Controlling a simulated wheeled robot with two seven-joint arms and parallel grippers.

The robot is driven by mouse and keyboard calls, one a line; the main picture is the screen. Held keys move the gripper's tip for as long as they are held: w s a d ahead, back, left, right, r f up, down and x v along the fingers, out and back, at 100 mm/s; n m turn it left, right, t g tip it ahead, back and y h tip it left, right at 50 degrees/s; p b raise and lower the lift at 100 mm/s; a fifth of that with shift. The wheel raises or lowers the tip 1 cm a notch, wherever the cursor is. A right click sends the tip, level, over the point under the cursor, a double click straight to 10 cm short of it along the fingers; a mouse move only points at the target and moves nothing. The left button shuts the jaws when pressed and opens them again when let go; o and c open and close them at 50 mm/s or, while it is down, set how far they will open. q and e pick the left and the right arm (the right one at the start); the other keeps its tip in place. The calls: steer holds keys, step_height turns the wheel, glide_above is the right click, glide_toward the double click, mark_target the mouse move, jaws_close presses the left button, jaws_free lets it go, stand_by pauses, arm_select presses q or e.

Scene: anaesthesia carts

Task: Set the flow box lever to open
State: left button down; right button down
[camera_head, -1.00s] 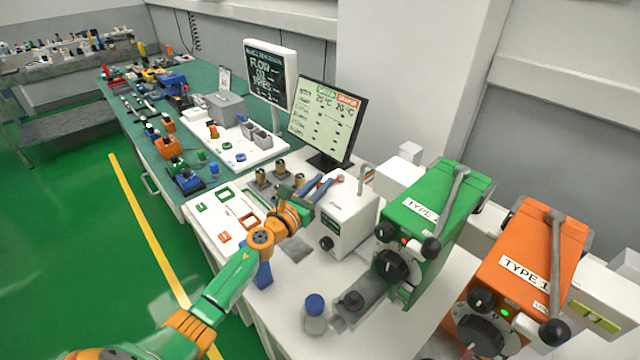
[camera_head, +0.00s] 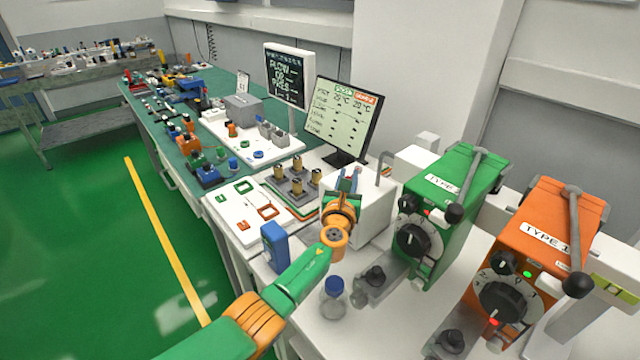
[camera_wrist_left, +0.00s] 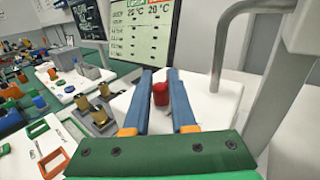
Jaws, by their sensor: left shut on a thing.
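The flow box is a white box (camera_head: 374,212) on the white bench, partly hidden behind my left arm in the head view. Its top also shows in the left wrist view (camera_wrist_left: 212,105). A red lever knob (camera_wrist_left: 160,94) stands over the box top, between the two blue fingers of my left gripper (camera_wrist_left: 159,82). The fingers are shut on it. In the head view my left gripper (camera_head: 350,178) is above the box, and its wrist hides most of the lever. My right gripper is not in view.
A green vaporizer (camera_head: 450,215) and an orange one (camera_head: 540,255) stand right of the box. A blue-capped bottle (camera_head: 334,302) and a blue item (camera_head: 273,248) stand near my left forearm. A monitor (camera_head: 341,118) is behind. A grey bent pipe (camera_wrist_left: 228,45) rises beside the gripper.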

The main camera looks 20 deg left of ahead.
arm_select(q)
steer(key=shift+d+f+n+y, duration=0.15)
steer(key=shift+d+n+y, duration=0.15)
steer(key=shift+y, duration=0.2)
steer(key=shift+d+n+y+b, duration=0.1)
steer(key=shift+n+y+b, duration=0.2)
steer(key=shift+y+b, duration=0.1)
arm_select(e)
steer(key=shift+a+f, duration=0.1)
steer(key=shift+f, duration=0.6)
arm_select(q)
steer(key=shift+r, duration=0.2)
steer(key=c, duration=0.7)
jaws_free()
steer(key=shift+w+f, duration=0.1)
steer(key=shift+w, duration=0.05)
steer(key=shift+c, duration=0.2)
